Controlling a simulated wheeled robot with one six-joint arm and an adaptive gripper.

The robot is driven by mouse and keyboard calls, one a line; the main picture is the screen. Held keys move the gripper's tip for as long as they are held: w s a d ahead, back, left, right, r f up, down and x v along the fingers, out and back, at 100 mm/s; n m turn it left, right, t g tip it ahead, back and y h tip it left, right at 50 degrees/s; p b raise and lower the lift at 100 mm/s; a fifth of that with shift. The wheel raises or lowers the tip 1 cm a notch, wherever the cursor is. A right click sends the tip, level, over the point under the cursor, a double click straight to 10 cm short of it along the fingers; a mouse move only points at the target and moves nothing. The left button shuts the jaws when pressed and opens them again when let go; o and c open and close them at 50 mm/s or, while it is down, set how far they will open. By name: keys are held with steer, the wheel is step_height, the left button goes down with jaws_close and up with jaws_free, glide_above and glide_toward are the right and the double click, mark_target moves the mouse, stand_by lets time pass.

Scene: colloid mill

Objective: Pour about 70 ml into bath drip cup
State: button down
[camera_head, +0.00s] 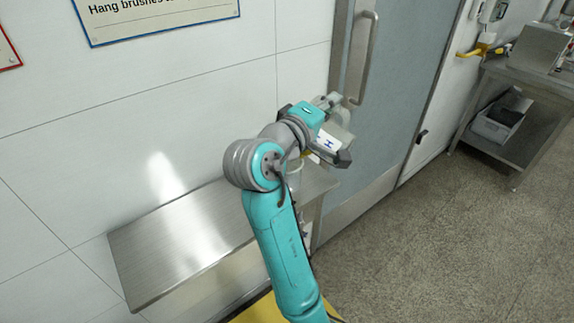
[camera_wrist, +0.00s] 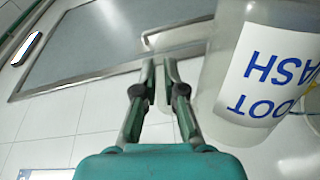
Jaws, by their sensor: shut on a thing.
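My gripper (camera_wrist: 160,75) is shut on the boot wash jug (camera_wrist: 225,55), a pale translucent container. The jug's white label with blue letters reads upside down in the wrist view. The part between the fingers is hard to make out. In the head view my gripper (camera_head: 332,128) holds the jug (camera_head: 340,118) above the right end of the steel shelf, in front of the door, and the jug looks tilted. A whitish object (camera_head: 294,172) shows partly behind my arm above the shelf. I cannot tell whether it is the bath drip cup. The liquid level is not clear.
The steel shelf (camera_head: 180,240) is bare on its left and middle. A grey door (camera_head: 395,95) with a long bar handle (camera_head: 364,50) stands close behind the jug. A steel table (camera_head: 545,85) with a grey bin (camera_head: 500,120) is at far right. Open floor lies between.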

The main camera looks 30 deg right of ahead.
mark_target(353, 139)
steer(key=shift+w+r, duration=0.1)
steer(key=shift+r, duration=0.15)
steer(key=s+f+m, duration=0.1)
steer(key=s+d+f+m, duration=0.1)
steer(key=s, duration=0.1)
steer(key=s+d+f, duration=0.1)
steer(key=shift+s+f+m, duration=0.15)
steer(key=shift+f+m, duration=0.25)
steer(key=shift+s+d+f+m, duration=0.15)
steer(key=shift+s+f+m, duration=0.2)
steer(key=shift+f+m, duration=0.3)
steer(key=shift+s+d+f+m, duration=0.1)
steer(key=shift+s+f+m, duration=0.2)
steer(key=shift+f+m, duration=0.3)
stand_by(1.0)
